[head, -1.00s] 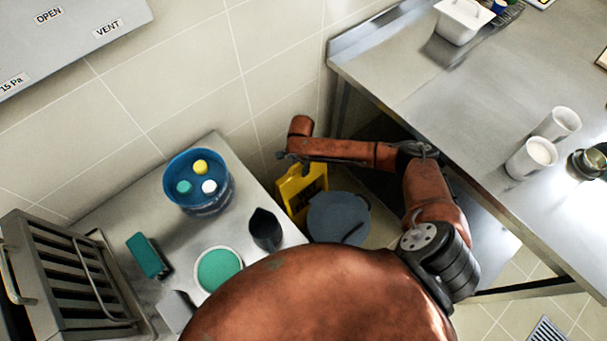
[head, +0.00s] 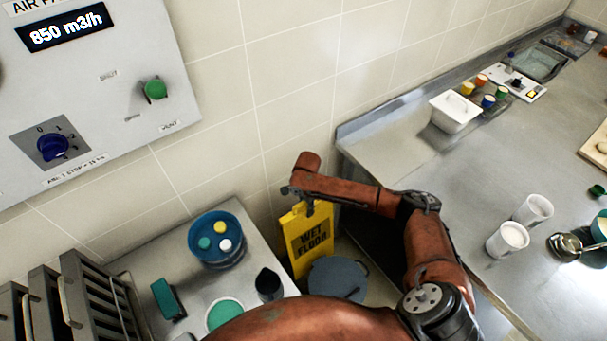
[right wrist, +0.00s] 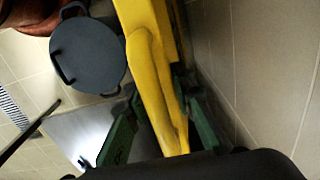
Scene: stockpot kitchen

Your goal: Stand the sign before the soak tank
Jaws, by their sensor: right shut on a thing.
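The yellow "WET FLOOR" sign (head: 309,240) is upright in the gap between the left counter and the right steel table, its lettered face showing in the head view. My right gripper (head: 300,198) is at its top edge. In the right wrist view, the dark green fingers of my right gripper (right wrist: 160,130) are on either side of the yellow sign (right wrist: 148,65), shut on it. A grey round lidded vessel (head: 337,278) is close beside the sign, low in the gap; I cannot tell if it is the soak tank. The sign's foot is hidden. My left gripper is out of view.
The tiled wall (head: 290,100) is close behind the sign. The left counter (head: 150,255) holds a blue tub (head: 217,250), a dark jug (head: 268,285) and a green-topped round container (head: 224,314). The steel table (head: 440,205) bears white cups and a white bin (head: 455,112).

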